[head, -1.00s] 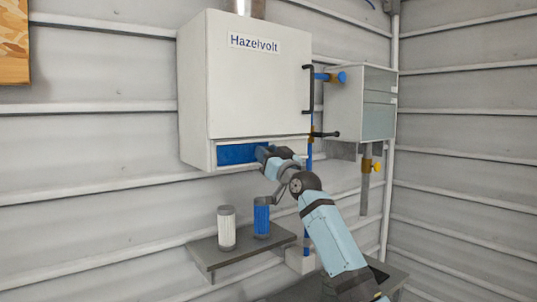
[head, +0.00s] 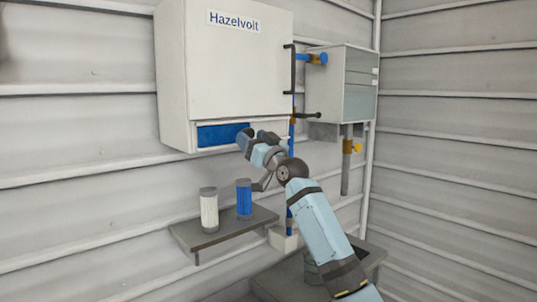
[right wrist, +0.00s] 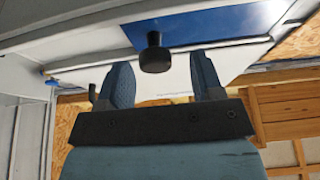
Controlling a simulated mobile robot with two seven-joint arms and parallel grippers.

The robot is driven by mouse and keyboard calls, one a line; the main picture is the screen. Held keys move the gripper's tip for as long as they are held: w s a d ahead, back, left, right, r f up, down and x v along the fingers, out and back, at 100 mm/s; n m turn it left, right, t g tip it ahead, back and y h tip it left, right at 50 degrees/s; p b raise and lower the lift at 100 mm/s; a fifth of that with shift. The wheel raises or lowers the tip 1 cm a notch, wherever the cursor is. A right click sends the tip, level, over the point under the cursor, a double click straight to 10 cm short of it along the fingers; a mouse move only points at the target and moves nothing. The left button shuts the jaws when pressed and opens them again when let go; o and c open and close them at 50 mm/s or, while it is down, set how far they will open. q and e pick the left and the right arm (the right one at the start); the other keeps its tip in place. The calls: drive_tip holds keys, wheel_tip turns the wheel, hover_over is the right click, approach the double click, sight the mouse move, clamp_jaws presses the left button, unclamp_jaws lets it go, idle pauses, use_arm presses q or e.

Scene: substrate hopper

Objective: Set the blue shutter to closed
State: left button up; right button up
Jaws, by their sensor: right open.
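The blue shutter (head: 221,134) is a flat blue panel in the lower front strip of the white Hazelvolt cabinet (head: 240,75). It also shows in the right wrist view (right wrist: 225,24), with a dark round knob (right wrist: 155,55) in front of it. My right gripper (head: 257,136) is at the panel's right end, fingers apart. In the right wrist view, the gripper's fingers (right wrist: 160,75) stand to either side of the knob, which appears just beyond them; I cannot tell whether they touch it. The shutter's right end is partly hidden by the gripper. My left gripper is out of view.
A white canister (head: 208,210) and a blue canister (head: 244,198) stand on a grey shelf (head: 215,237) below. A black door handle (head: 289,70), a dark lever (head: 308,115) and a grey box (head: 340,85) with a yellow-handled pipe (head: 347,160) are to the right.

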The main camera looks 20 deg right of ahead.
drive_tip(key=v, duration=1.1)
drive_tip(key=shift+b, duration=0.45)
drive_tip(key=shift+a, duration=0.1)
drive_tip(key=s+a+f+g+h, duration=0.15)
drive_tip(key=s+f, duration=0.25)
drive_tip(key=f, duration=0.8)
drive_tip(key=s+a+f+m+g+h, duration=0.1)
drive_tip(key=s+f+g, duration=0.15)
drive_tip(key=f, duration=1.05)
drive_tip(key=s+a+f+g+h, duration=0.1)
drive_tip(key=s+f, duration=0.3)
drive_tip(key=f, duration=0.8)
drive_tip(key=s+a+f+g, duration=0.2)
drive_tip(key=s+f, duration=0.9)
drive_tip(key=s, duration=0.4)
drive_tip(key=s+a+f+g+p, duration=0.1)
drive_tip(key=s+a+f+g, duration=0.1)
drive_tip(key=s+f, duration=0.9)
drive_tip(key=s+g+h, duration=0.1)
drive_tip(key=s, duration=0.3)
drive_tip(key=shift+f, duration=0.35)
